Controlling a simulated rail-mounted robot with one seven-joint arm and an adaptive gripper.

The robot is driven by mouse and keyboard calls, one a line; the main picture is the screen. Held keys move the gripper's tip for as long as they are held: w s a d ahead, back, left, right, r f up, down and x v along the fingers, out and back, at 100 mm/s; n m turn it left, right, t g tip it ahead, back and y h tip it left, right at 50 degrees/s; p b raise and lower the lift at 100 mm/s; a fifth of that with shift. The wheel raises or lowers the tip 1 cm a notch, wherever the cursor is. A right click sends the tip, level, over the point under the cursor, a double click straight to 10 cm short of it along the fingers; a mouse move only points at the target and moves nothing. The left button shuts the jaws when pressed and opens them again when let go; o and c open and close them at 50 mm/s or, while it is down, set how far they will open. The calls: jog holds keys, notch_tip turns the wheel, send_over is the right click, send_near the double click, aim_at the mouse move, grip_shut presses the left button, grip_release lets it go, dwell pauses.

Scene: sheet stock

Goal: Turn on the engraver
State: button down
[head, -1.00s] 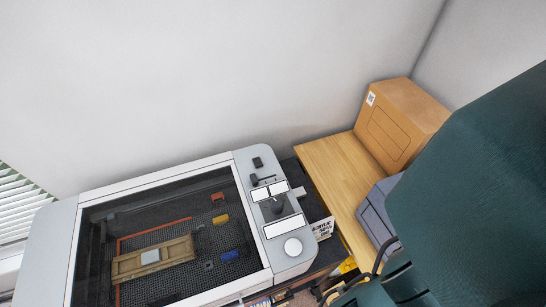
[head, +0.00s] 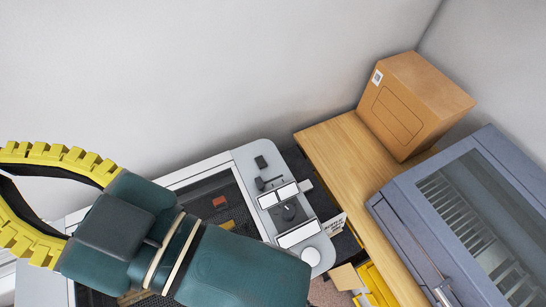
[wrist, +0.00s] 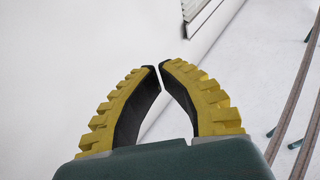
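The engraver (head: 285,168) is a pale grey machine with a dark-windowed lid, low in the head view. Its right-hand panel carries a dark knob (head: 289,212), a round white button (head: 310,256), a black switch-like piece (head: 260,161) and a small black lever-like piece (head: 268,183). White labels lie around the knob. My arm covers much of the lid and the engraver's left part. My gripper (wrist: 159,66) has yellow ribbed fingers with black inner faces. Its tips meet or nearly meet, with nothing held. It points left, away from the panel; its tips fall outside the head view.
A wooden table (head: 345,150) stands right of the engraver, bearing a cardboard box (head: 412,105). A blue-grey machine with a slatted window (head: 410,215) is at the right. A small sign (head: 335,224) stands beside the panel. The space above the panel is clear.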

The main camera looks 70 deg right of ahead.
jog(key=w+d+f+m+g+h+b, duration=0.1)
jog(key=d+f+m+g+h+b, duration=0.3)
jog(key=d+f, duration=0.75)
jog(key=w+d+f+m+g+h+b, duration=0.15)
jog(key=d+f+g, duration=0.35)
jog(key=d+f, duration=0.65)
jog(key=s+d+f+m+g+b, duration=0.1)
jog(key=s+d+f+g+b, duration=0.1)
jog(key=s+d+f+g, duration=0.2)
jog(key=s+d+f+m+g+b, duration=0.2)
jog(key=s+d+f+g, duration=0.2)
jog(key=s+f, duration=0.5)
notch_tip(320, 180, down, 7)
jog(key=shift+s+d+r, duration=0.1)
jog(key=shift+s+d, duration=0.25)
jog(key=shift+m, duration=0.25)
